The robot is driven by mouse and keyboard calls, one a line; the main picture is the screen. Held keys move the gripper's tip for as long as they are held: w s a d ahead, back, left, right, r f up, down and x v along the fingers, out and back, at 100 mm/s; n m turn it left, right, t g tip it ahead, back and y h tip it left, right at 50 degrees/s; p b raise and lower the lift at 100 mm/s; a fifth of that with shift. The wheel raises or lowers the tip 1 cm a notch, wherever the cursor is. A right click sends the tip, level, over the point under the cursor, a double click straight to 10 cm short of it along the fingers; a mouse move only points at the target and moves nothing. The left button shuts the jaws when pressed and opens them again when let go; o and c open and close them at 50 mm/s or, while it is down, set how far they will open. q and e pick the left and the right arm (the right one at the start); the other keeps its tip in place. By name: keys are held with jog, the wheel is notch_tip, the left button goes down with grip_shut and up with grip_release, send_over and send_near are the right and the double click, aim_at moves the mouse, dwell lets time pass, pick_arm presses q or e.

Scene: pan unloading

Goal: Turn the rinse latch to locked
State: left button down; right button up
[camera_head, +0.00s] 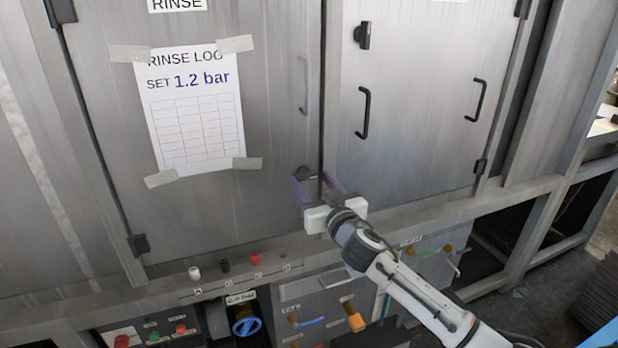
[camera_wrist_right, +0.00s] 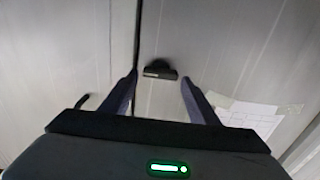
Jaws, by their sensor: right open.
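The rinse latch (camera_head: 304,172) is a small dark piece low on the rinse door (camera_head: 270,120), by its right edge. In the right wrist view the latch (camera_wrist_right: 160,69) is a black bar lying crosswise, beside the dark door seam. My right gripper (camera_head: 315,186) is open, its two purplish fingers pointing at the door. In the right wrist view the latch shows between and just beyond the fingertips (camera_wrist_right: 159,82). I cannot tell whether they touch it. The fingers partly hide the latch in the head view. My left gripper is not in view.
A taped rinse log sheet (camera_head: 194,115) hangs on the rinse door. The neighbouring door has black handles (camera_head: 365,112) and a dark latch (camera_head: 362,35). Below the doors run a metal ledge with small knobs (camera_head: 254,258), a blue valve wheel (camera_head: 247,327) and an orange-handled part (camera_head: 355,322).

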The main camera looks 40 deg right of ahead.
jog(key=shift+x, duration=1.1)
jog(key=c, duration=0.8)
